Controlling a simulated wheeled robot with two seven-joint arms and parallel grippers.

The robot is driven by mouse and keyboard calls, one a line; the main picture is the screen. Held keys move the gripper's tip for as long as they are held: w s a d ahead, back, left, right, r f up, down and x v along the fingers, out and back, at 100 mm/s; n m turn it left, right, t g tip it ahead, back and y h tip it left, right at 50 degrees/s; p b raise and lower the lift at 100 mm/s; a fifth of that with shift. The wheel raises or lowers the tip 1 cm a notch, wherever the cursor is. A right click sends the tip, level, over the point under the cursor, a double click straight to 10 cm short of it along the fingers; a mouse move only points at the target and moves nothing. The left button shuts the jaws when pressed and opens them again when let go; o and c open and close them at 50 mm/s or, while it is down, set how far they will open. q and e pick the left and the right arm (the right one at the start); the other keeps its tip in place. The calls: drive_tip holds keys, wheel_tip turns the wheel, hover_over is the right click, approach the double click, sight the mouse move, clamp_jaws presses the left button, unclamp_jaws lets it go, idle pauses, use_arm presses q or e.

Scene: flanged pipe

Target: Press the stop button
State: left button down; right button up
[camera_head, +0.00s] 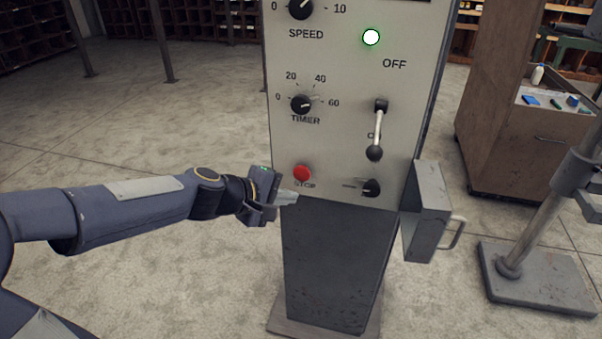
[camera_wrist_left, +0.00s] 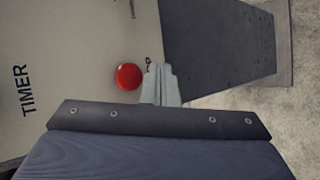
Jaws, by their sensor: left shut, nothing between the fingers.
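The red stop button (camera_head: 301,172) sits on the lower left of a grey control panel (camera_head: 345,140), just above the label STOP. It also shows in the left wrist view as a round red button (camera_wrist_left: 128,76) left of the fingertips. My left gripper (camera_head: 288,197) is shut and empty, a little below and left of the button in the head view. In the left wrist view its closed fingers (camera_wrist_left: 160,84) are beside the button; whether they touch the panel I cannot tell. My right gripper is not in view.
The panel also carries a TIMER knob (camera_head: 301,104), a SPEED knob (camera_head: 300,8), a lit green lamp (camera_head: 371,37) and a lever (camera_head: 376,130). A grey box with a handle (camera_head: 428,213) juts out at the right. A brown cabinet (camera_head: 520,130) stands further right.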

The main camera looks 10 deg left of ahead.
sight(304, 179)
use_arm(q)
drive_tip(key=shift+w+d+p, duration=0.1)
drive_tip(key=shift+w+p, duration=0.3)
drive_tip(key=shift+w, duration=1.85)
drive_tip(key=shift+w, duration=0.15)
drive_tip(key=shift+w, duration=0.25)
drive_tip(key=shift+w, duration=0.6)
idle(0.9)
drive_tip(key=shift+s, duration=1)
